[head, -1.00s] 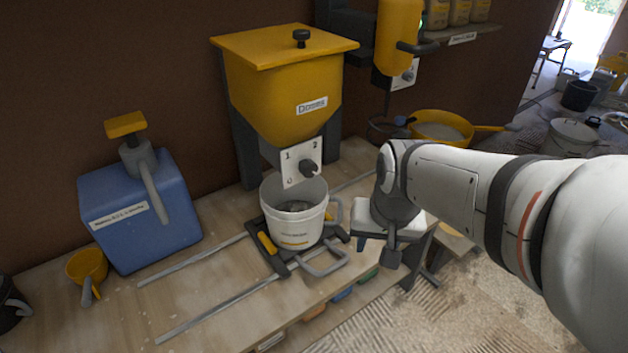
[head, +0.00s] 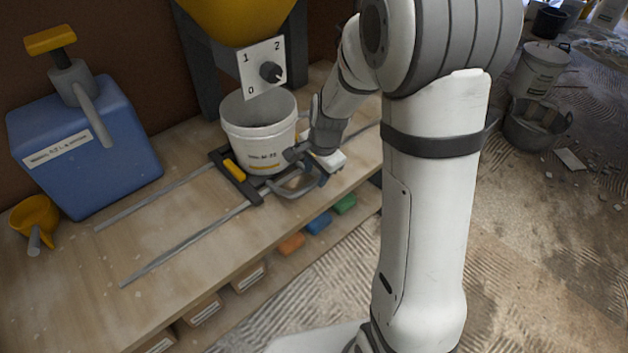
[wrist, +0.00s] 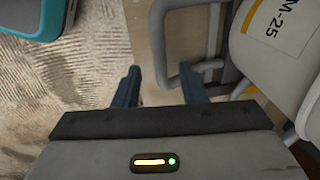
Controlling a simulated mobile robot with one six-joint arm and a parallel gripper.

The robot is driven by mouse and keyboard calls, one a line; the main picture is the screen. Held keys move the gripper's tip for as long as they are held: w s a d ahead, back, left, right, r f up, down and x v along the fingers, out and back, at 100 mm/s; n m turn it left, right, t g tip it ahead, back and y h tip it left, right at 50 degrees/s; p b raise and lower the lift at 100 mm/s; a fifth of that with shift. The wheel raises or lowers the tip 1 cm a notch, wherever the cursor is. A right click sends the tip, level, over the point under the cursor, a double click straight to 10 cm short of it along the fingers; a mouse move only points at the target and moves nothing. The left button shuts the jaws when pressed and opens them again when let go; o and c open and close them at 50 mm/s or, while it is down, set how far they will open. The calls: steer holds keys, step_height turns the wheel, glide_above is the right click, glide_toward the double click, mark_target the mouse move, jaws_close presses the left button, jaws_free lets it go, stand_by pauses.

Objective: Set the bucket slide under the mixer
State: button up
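The white bucket (head: 258,140) stands upright on the dark slide (head: 237,184), which sits on two grey rails (head: 185,245). It is below the yellow hopper (head: 235,15) with its 0-1-2 dial plate. The slide has a grey loop handle (head: 284,192) at its front. My gripper (head: 306,170) is at this handle, right of the bucket. In the wrist view my gripper (wrist: 158,90) has its fingers apart. The handle (wrist: 158,40) reaches between and beside them, with no clear grip on it. The bucket (wrist: 278,38) is at upper right. I cannot identify the mixer now.
The near rail stretch is clear. Buckets (head: 540,70) stand on the floor at right.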

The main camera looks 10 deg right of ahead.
mark_target(313, 183)
steer(key=shift+w+a+f, duration=0.1)
steer(key=shift+f, duration=0.7)
steer(key=shift+w+a+f, duration=0.1)
steer(key=shift+f, duration=0.7)
steer(key=shift+c, duration=0.4)
jaws_close()
